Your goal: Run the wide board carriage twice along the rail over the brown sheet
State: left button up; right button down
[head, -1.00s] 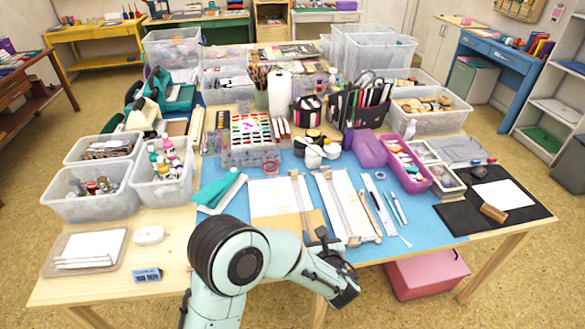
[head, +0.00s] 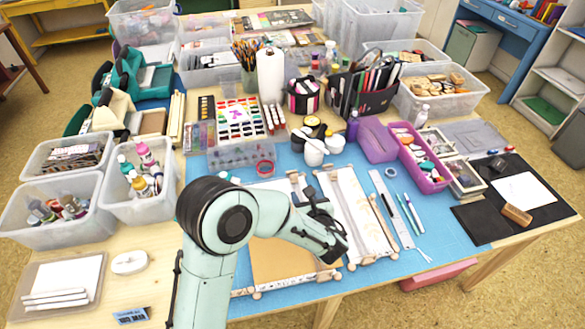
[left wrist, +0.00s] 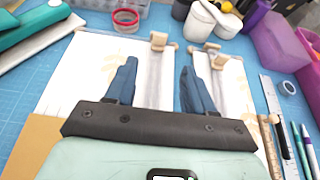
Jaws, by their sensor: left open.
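The wide board (head: 262,186) lies on the blue mat, with a pale patterned sheet at its far part and the brown sheet (head: 272,262) at its near part. A pale rail runs along its right side. A wooden knobbed piece, apparently the carriage (left wrist: 158,41), sits near the rail's far end. The brown sheet shows at the lower left of the left wrist view (left wrist: 28,148). My left gripper (left wrist: 157,68) is open and empty, its two blue fingers either side of the rail in that view; its height above the board is unclear. My right gripper is not in view.
A narrower board (head: 360,217) with its own rail and wooden knobs (left wrist: 220,61) lies close on the right. Beyond it are a steel ruler (head: 391,208) and pens. White pots (head: 314,152) and a red ring (head: 265,168) stand behind. A teal tool (left wrist: 35,32) lies left.

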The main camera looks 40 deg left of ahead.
aim_at(295, 175)
pick_arm(q)
jog(key=x, duration=1.3)
jog(key=shift+a+p, duration=0.1)
jog(key=shift+p, duration=0.2)
grip_shut()
